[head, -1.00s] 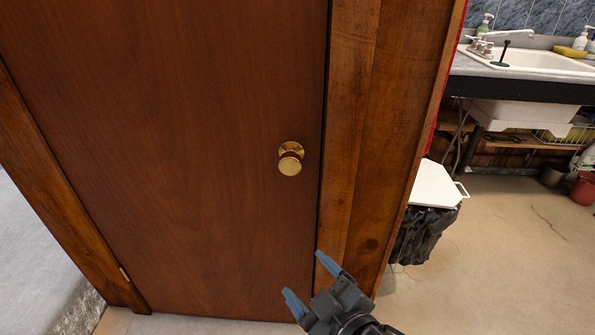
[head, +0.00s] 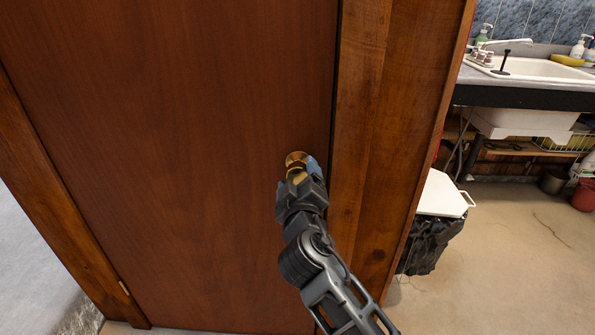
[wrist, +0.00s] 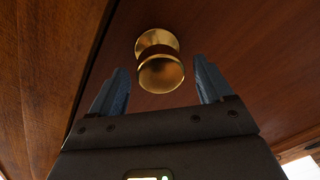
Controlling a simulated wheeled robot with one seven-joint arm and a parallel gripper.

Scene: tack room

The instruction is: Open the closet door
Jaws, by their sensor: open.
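The closet door (head: 180,140) is a brown wooden panel and looks shut in its frame. Its round brass knob (head: 296,160) is near the door's right edge, partly hidden by my gripper (head: 297,178) in the head view. In the wrist view the knob (wrist: 160,68) shows whole, with its round front facing me. My gripper (wrist: 161,88) is open, with one blue finger on each side of the knob's near end. I cannot tell whether either finger touches it. Nothing is held.
The wooden door frame (head: 355,130) stands just right of the knob. A white-lidded bin (head: 440,197) with a black bag and a sink (head: 530,70) are to the right. Floor (head: 500,260) is clear at lower right.

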